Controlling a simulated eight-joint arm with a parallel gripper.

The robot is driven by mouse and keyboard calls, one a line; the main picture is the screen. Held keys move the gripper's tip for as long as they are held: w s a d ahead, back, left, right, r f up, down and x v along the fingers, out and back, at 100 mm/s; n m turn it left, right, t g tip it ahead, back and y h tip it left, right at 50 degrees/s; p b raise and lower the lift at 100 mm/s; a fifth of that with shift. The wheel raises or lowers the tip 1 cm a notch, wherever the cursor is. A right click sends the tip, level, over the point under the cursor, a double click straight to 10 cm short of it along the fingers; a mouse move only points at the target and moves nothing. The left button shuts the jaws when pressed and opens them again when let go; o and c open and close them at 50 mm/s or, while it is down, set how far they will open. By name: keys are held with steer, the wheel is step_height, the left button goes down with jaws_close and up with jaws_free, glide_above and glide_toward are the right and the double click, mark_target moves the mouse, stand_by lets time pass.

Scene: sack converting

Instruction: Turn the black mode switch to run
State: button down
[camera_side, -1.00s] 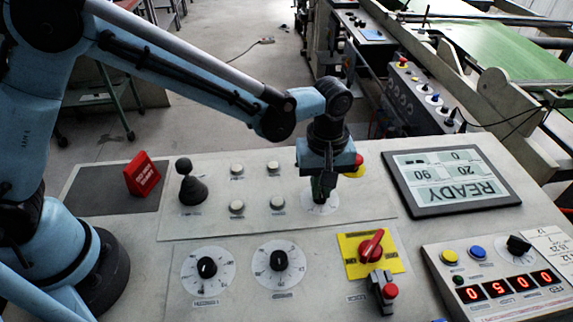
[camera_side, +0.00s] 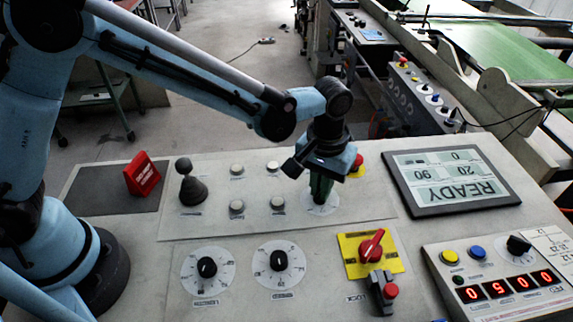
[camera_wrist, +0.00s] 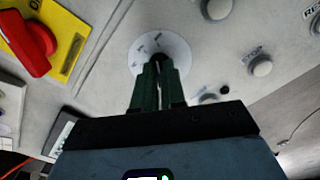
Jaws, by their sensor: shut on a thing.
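The black mode switch (camera_wrist: 158,57) sits on a round white dial plate, which also shows in the side view (camera_side: 320,207). My gripper (camera_side: 320,195) points down over this dial, its green fingers shut on the switch. In the wrist view the two green fingers (camera_wrist: 158,70) reach onto the middle of the dial and cover most of the knob. Some dial marks show on the plate above the fingers, but they are too small to read. Which mark the switch points to cannot be told.
A red rotary switch on a yellow plate (camera_side: 394,260) stands in front of the dial. White push buttons (camera_side: 237,206) and a black joystick (camera_side: 190,185) are to the left. A tilted READY display (camera_side: 447,180) is to the right. A red-capped button shows partly behind my gripper.

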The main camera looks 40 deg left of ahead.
steer(key=shift+m, duration=0.6)
steer(key=c, duration=1.2)
jaws_free()
step_height(320, 180, up, 12)
steer(key=shift+a+r, duration=0.1)
steer(key=shift+a, duration=0.05)
steer(key=s+a+t, duration=0.3)
steer(key=s+a, duration=0.2)
steer(key=a, duration=0.5)
steer(key=s+a+t, duration=0.4)
steer(key=s+a, duration=0.1)
steer(key=a, duration=0.6)
steer(key=shift+s, duration=0.3)
